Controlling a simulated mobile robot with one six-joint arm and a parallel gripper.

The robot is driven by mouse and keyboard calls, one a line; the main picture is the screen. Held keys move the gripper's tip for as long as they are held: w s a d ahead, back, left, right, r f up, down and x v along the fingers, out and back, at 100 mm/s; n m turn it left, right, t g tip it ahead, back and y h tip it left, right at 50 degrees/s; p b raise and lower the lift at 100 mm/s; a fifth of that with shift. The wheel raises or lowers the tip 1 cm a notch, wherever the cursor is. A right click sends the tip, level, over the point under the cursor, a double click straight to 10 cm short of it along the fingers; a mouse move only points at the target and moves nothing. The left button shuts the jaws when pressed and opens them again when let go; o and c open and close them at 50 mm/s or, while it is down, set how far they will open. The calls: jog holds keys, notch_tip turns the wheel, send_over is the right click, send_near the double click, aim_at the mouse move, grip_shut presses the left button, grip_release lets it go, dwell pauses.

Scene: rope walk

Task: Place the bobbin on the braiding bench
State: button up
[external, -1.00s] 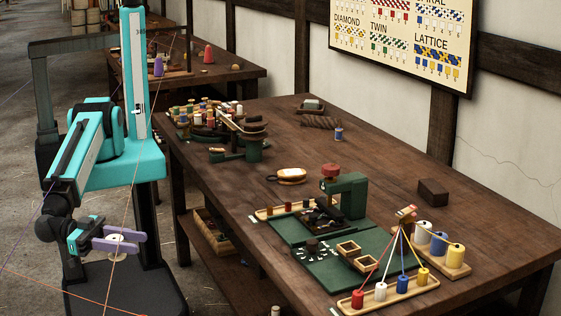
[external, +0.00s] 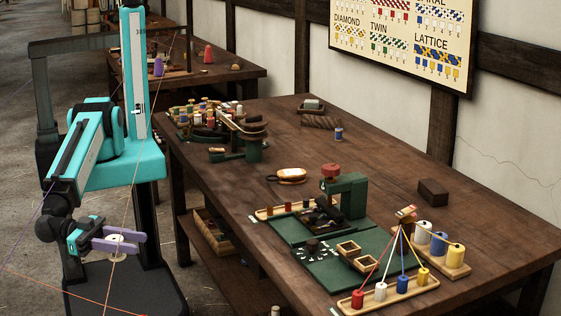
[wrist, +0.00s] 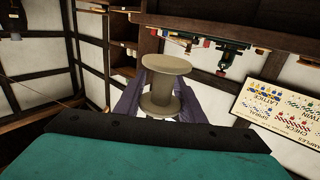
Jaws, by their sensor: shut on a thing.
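My gripper (external: 119,243) is at the left in the external view, with its purple fingers shut on a pale cream bobbin (external: 115,237). The bobbin is off to the left of the braiding bench (external: 390,185), apart from it and lower than its top. In the wrist view the bobbin (wrist: 160,92) has two wide round flanges and a bare-looking core. The fingers (wrist: 160,108) lie on either side of the core. The bench is a long dark wooden table, with its top mostly clear in the middle and at the right.
A green press (external: 348,195) on green mats (external: 310,268) and a rack of coloured spools (external: 385,290) occupy the bench's near part. A green winder (external: 253,148) and several small spools stand at the far left. A dark block (external: 433,192) lies right. Thin strings cross near my arm.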

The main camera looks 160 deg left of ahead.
jog(key=shift+s, duration=0.1)
jog(key=s+a+r+n+g, duration=0.2)
jog(key=s+a+n+g, duration=0.2)
jog(key=a, duration=1)
jog(key=s+a+r+n+g, duration=0.2)
jog(key=s+a+n+g, duration=0.2)
jog(key=s+a+g, duration=0.5)
jog(key=s+a+r+n+g+y, duration=0.1)
jog(key=s+a+r+n+g, duration=0.2)
jog(key=s+a, duration=1)
jog(key=a+n+g, duration=0.2)
jog(key=a+g, duration=0.1)
jog(key=a, duration=0.4)
jog(key=shift+a, duration=0.35)
jog(key=shift+f+p, duration=0.5)
jog(key=shift+f, duration=2.3)
jog(key=shift+f, duration=0.15)
